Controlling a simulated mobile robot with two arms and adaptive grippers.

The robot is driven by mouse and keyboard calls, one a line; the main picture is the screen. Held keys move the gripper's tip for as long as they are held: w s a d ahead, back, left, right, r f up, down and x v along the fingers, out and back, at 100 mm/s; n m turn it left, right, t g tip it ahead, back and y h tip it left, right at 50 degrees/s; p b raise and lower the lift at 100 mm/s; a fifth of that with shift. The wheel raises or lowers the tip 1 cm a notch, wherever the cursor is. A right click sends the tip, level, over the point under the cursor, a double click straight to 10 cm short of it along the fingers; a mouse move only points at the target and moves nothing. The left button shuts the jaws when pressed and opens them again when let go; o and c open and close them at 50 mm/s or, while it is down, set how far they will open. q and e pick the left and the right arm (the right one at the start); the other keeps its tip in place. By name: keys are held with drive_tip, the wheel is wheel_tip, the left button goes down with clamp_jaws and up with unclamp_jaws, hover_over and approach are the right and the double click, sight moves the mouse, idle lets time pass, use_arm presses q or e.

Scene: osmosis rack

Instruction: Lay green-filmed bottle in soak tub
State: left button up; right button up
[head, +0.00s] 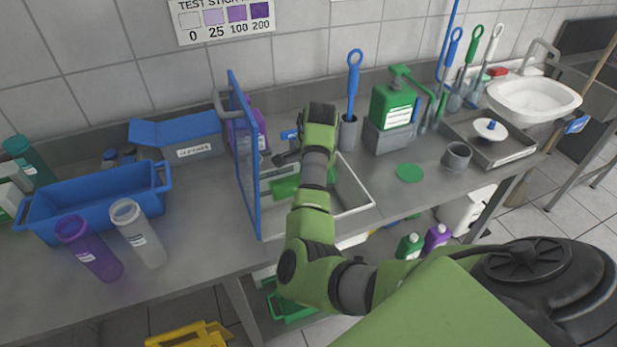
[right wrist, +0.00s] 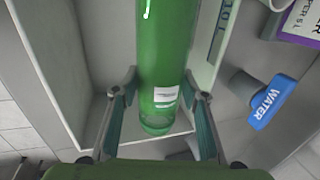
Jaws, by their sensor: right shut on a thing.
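The green bottle (right wrist: 165,60) with a white label lies between the fingers of my right gripper (right wrist: 160,98) in the right wrist view. My right gripper is shut on it, above or within the pale open tub (right wrist: 62,75). In the head view the tub (head: 352,197) stands on the bench, and a green part of the bottle (head: 284,188) shows inside it, below my right gripper (head: 284,160). My arm hides part of the tub, and I cannot tell whether the bottle touches its floor. My left gripper is not in view.
A blue-framed clear panel (head: 245,165) stands upright at the tub's left. A blue WATER handle (right wrist: 270,103) is beside the tub. A blue crate (head: 90,198), a purple bottle (head: 90,248) and a clear bottle (head: 139,235) are at left. A green pump container (head: 393,105) stands right.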

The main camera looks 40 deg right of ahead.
drive_tip(key=shift+f+b, duration=5)
drive_tip(key=shift+f, duration=2.4)
drive_tip(key=shift+f, duration=0.25)
drive_tip(key=o, duration=1.1)
drive_tip(key=shift+o, duration=0.2)
drive_tip(key=o, duration=0.8)
drive_tip(key=p+v, duration=0.9)
drive_tip(key=v, duration=0.1)
drive_tip(key=shift+r, duration=0.1)
